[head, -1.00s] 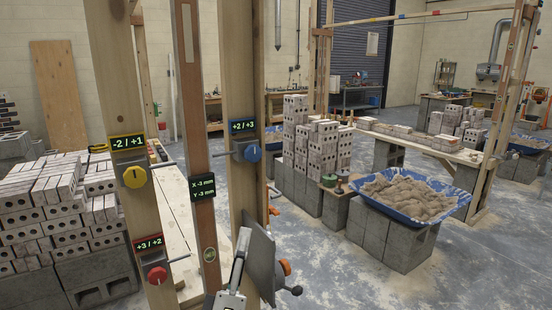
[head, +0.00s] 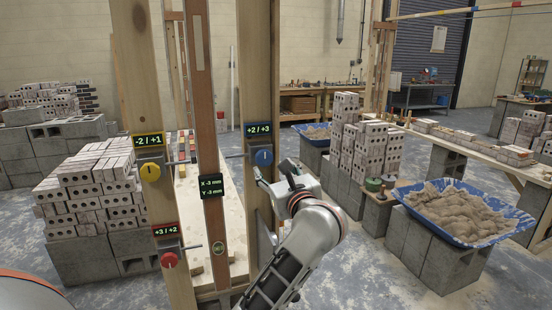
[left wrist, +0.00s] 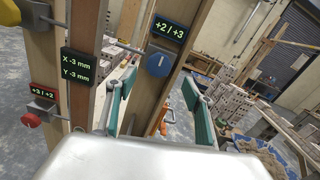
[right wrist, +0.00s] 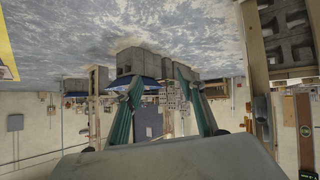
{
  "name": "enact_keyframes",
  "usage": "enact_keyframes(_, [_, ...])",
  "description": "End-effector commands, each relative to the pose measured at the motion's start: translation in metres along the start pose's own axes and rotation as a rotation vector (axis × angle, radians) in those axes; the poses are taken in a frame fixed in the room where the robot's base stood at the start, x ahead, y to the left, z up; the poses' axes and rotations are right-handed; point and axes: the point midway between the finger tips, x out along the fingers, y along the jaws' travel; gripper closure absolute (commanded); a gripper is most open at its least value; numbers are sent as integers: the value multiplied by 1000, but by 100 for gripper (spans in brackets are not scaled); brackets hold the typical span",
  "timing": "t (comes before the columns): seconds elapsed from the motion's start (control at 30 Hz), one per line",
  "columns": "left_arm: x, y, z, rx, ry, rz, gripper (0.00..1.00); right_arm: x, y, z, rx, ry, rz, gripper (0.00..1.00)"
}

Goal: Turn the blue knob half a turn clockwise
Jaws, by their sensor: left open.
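The blue knob (head: 263,157) sits on the right wooden post under a display reading +2 / +3, with a pale mark on its face. It also shows in the left wrist view (left wrist: 158,65). My left gripper (head: 270,173) is open, just below and right of the knob in the head view. In the left wrist view its teal fingers (left wrist: 158,84) are apart, and the knob shows beyond them, between the tips; I see no contact. My right gripper (right wrist: 160,92) shows only in its own wrist view, fingers apart and nothing between them.
A yellow knob (head: 150,171) and a red knob (head: 169,259) are on the left post. A dark display (head: 212,187) on the middle strip reads X -3 mm, Y -3 mm. A blue tub of mortar (head: 455,208) stands on blocks at right. Bricks (head: 95,190) are stacked at left.

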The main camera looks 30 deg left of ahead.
Motion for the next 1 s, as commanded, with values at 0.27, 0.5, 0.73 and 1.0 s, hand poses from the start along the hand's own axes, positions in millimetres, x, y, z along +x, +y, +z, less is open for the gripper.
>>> enact_keyframes(0.27, [34, 0, 1, 1, 0, 2, 48, -4, -2, 2, 4, -14, -3, 60])
enact_keyframes(0.5, [67, 0, 1, 2, 0, 2, 48, -6, 2, 12, 4, -42, 6, 60])
enact_keyframes(0.73, [77, 0, 0, 0, 1, 1, 48, -7, 7, 13, 8, -45, 15, 60])
enact_keyframes(1.0, [77, 0, 0, -1, 1, 1, 66, -7, 6, 12, 13, -45, 17, 60])
